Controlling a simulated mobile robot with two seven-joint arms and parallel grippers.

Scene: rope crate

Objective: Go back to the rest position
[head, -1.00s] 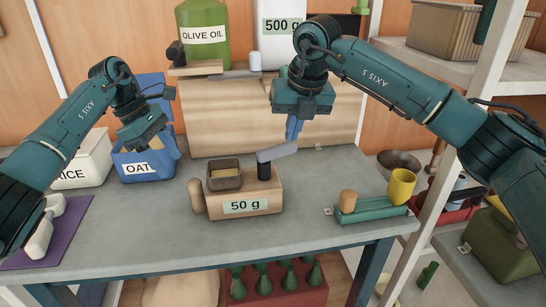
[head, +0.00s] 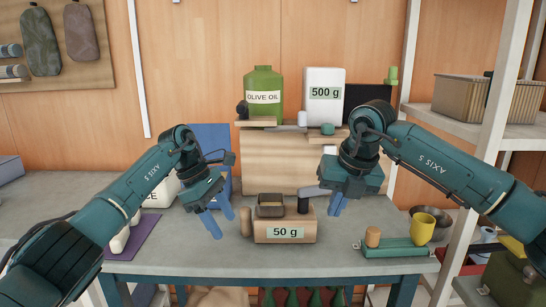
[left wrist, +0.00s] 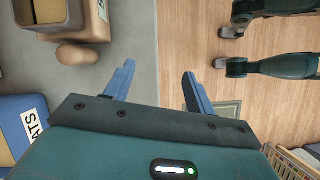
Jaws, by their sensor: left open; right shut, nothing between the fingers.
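My left gripper (head: 222,225) is open and empty. In the head view it hangs above the table, left of the wooden scale. In the left wrist view its two blue fingers (left wrist: 156,85) stand apart, above the table's edge and the wooden floor. My right gripper (head: 337,204) is shut with nothing in it. It points down above the table, to the right of the scale and in front of the wooden shelf.
The scale marked 50 g (head: 284,233) stands mid-table. A teal tray (head: 394,249) with a yellow cup (head: 421,228) is at the right. Olive oil (head: 263,93) and a 500 g container (head: 323,92) stand on the shelf behind. A blue OATS box (left wrist: 22,130) shows in the left wrist view.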

